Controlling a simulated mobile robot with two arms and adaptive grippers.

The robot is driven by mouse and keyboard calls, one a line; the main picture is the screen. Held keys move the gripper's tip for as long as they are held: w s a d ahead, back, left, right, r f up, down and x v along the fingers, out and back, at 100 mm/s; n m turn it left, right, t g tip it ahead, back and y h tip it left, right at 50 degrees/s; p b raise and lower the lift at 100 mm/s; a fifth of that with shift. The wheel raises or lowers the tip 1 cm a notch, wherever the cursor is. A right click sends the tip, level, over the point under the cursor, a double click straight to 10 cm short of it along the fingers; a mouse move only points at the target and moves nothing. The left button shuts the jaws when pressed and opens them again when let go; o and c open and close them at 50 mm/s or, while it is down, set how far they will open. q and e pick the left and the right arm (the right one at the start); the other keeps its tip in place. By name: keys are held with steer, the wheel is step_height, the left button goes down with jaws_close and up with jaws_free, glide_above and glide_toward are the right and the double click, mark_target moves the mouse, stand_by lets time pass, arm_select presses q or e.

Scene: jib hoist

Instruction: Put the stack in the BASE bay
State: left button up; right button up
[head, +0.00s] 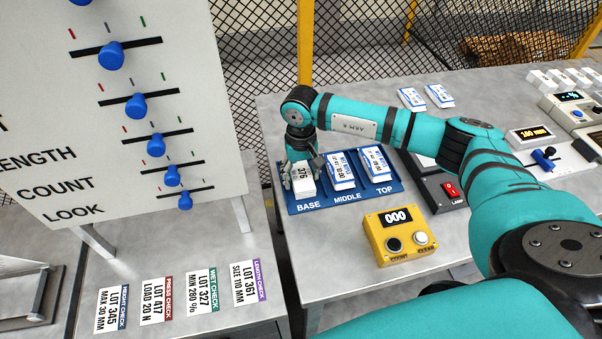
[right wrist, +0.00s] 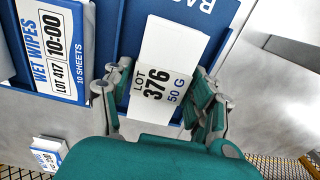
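The white stack labelled LOT 376, 50 G (head: 303,184) is in the BASE bay of the blue tray (head: 308,207), and it shows in the right wrist view (right wrist: 165,75). My right gripper (head: 302,172) is low over this stack with a finger on each side. In the right wrist view the fingers (right wrist: 158,95) stand spread, with a narrow gap beside the stack at the left; contact at the right is unclear. Blue-and-white wet-wipe packs lie in the MIDDLE bay (head: 341,171) and the TOP bay (head: 375,162). My left gripper is not in view.
A yellow counter box (head: 394,234) reading 000 stands in front of the tray. A lamp switch box (head: 447,192) is to its right. More packs (head: 426,97) lie behind my right arm. A slider board (head: 110,100) stands at left, with label cards (head: 200,292) below.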

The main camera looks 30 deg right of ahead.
mark_target(301, 173)
steer(key=shift+r, duration=0.1)
steer(key=shift+r, duration=0.15)
step_height(301, 173, up, 12)
steer(key=b, duration=0.3)
steer(key=shift+b, duration=0.3)
